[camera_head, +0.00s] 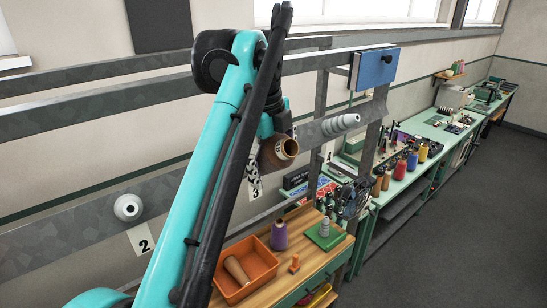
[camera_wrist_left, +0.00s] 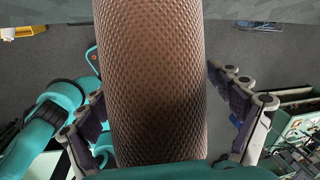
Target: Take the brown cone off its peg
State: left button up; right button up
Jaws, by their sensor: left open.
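The brown cone (camera_head: 279,152) is at the grey rail above the number 3 label (camera_head: 255,188), with its open end facing me. My left gripper (camera_head: 281,122) is right at the cone, coming from above. In the left wrist view the brown cone (camera_wrist_left: 155,85) fills the middle. The fingers of my left gripper (camera_wrist_left: 160,105) stand spread on both sides of it, with a gap visible at the right. My right gripper is not in view.
A bare peg (camera_head: 128,207) sits by the number 2 label (camera_head: 143,241), and a grey stepped peg (camera_head: 341,123) is to the right. Below, a wooden bench (camera_head: 275,288) holds an orange tray (camera_head: 262,281), a purple cone (camera_head: 279,236) and a green base (camera_head: 326,238).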

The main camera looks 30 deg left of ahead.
pick_arm(q)
jog(key=shift+s+d+r, duration=0.1)
jog(key=shift+s+d, duration=0.05)
jog(key=shift+d, duration=0.3)
jog(key=shift+c, duration=1.2)
jog(key=c, duration=1.6)
jog(key=shift+r, duration=0.15)
jog(key=shift+s+r+p, duration=0.1)
jog(key=shift+r+p, duration=0.05)
jog(key=shift+p, duration=0.25)
jog(key=shift+d+r, duration=0.1)
jog(key=shift+d, duration=0.05)
jog(key=shift+d+r, duration=0.1)
jog(key=shift+d, duration=0.1)
jog(key=shift+c, duration=0.2)
jog(key=s+d+r, duration=0.4)
jog(key=d+r, duration=0.3)
jog(key=d, duration=0.3)
jog(key=shift+s+r, duration=0.15)
jog(key=shift+r, duration=0.1)
